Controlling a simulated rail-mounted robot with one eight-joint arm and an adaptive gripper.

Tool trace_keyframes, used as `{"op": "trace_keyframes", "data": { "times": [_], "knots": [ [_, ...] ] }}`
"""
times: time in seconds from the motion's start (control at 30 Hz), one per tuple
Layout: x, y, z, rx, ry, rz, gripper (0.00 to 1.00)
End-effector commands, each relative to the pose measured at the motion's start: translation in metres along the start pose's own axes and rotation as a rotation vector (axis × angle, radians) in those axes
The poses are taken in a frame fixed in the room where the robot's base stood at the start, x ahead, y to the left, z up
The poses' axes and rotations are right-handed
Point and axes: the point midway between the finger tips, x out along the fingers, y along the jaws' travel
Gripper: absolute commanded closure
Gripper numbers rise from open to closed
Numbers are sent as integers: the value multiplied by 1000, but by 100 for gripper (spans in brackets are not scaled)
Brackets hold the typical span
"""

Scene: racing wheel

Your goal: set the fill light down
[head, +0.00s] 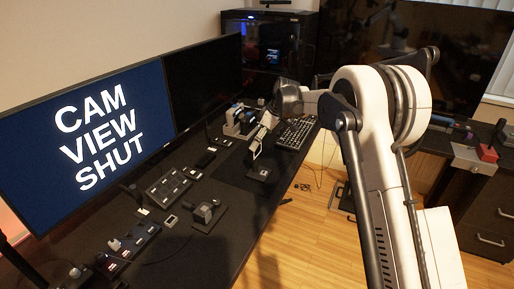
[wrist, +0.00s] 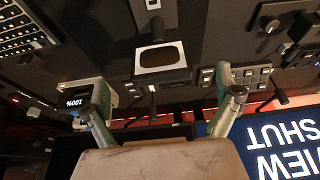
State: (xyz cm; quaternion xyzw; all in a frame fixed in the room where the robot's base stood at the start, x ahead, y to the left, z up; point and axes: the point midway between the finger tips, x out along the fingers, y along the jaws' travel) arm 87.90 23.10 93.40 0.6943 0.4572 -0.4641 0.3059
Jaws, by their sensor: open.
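The fill light, a small panel with a pale frame, stands on a dark base on the desk (head: 228,222) in the head view (head: 256,149). In the wrist view it shows a brownish face in a white frame (wrist: 160,57), with its base plate at the top. My gripper (head: 266,127) is at the panel, at the desk's right side. In the wrist view its two fingers are spread wide, and the panel lies in line with the gap between them (wrist: 162,88). Whether a finger touches the panel cannot be told.
A keyboard (head: 297,133) lies behind the light. A button box (head: 168,187) and a small device with a knob (head: 207,213) stand nearer on the desk. A device reading 100% (wrist: 75,101) is by one finger. Monitors (head: 95,125) line the left. Open floor lies right of the desk.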

Motion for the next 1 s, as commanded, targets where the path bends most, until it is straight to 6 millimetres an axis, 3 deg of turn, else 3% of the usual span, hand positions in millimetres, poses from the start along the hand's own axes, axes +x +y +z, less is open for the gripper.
{"op": "trace_keyframes", "data": {
  "times": [0.23,0.67,0.77,1.0],
  "knots": [
    [-37,0,0,0,0,0,2],
    [-57,-3,2,13,0,7,2],
    [-77,-9,7,47,-2,26,2],
    [-149,-43,33,185,-5,99,2]
  ]
}}
